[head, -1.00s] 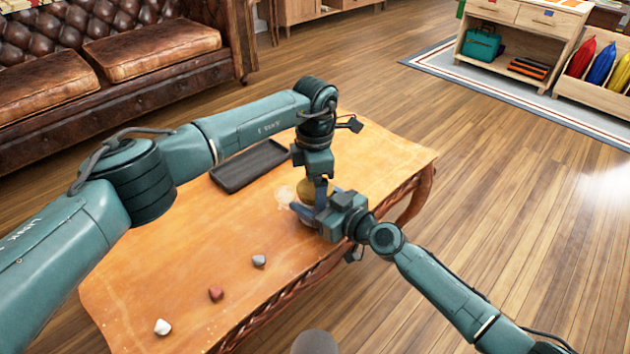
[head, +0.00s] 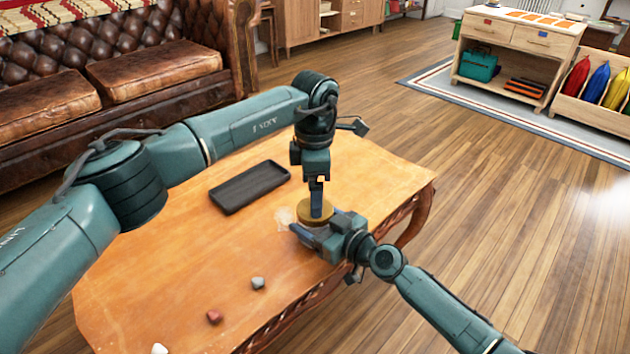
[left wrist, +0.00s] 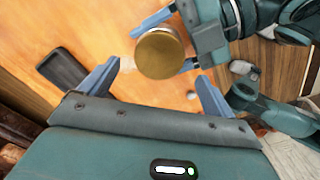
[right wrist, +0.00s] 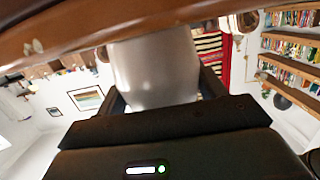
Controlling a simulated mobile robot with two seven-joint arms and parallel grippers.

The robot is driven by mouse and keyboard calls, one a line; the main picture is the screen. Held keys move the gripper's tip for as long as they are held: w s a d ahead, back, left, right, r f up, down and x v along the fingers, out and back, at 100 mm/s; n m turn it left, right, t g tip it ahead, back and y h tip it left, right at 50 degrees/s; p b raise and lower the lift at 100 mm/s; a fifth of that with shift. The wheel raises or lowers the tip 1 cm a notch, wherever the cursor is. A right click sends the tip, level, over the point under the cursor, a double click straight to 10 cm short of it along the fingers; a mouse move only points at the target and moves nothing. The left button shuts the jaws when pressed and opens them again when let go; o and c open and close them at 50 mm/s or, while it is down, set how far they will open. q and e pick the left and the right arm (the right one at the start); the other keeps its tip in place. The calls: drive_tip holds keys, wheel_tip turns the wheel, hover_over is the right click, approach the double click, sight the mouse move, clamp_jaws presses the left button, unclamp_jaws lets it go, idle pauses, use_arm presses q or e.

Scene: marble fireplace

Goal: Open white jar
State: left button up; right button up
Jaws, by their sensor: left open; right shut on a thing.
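The jar shows a round gold-brown lid (head: 314,211) at the table's right end. The lid is seen from above in the left wrist view (left wrist: 160,53). The jar's white body (right wrist: 156,68) fills the middle of the right wrist view, between the fingers. My right gripper (head: 306,235) is shut on this body from the side, below the lid. My left gripper (head: 316,198) points straight down over the lid. Its fingers are open, and the lid lies in the gap between them in its wrist view. Whether a finger touches the lid cannot be told. The jar's base is hidden in the head view.
The wooden table (head: 150,290) carries a dark tray (head: 250,187) behind the jar. A grey stone (head: 258,283), a red stone (head: 214,317) and a white stone (head: 160,349) lie toward the front. A leather sofa (head: 150,72) stands behind. The table's middle is clear.

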sight(315, 225)
use_arm(q)
drive_tip(key=m, duration=0.2)
drive_tip(key=r+m, duration=0.1)
drive_tip(key=m, duration=0.3)
drive_tip(key=shift+r, duration=0.25)
drive_tip(key=m, duration=0.4)
drive_tip(key=shift+r, duration=0.4)
drive_tip(key=m, duration=0.4)
drive_tip(key=shift+r, duration=0.3)
drive_tip(key=shift+w+f, duration=0.1)
drive_tip(key=shift+f, duration=3.8)
drive_tip(key=shift+c, duration=0.3)
drive_tip(key=c, duration=1)
drive_tip(key=shift+o, duration=0.2)
drive_tip(key=n, duration=0.7)
drive_tip(key=shift+n, duration=0.4)
drive_tip(key=n, duration=0.5)
drive_tip(key=shift+n, duration=0.4)
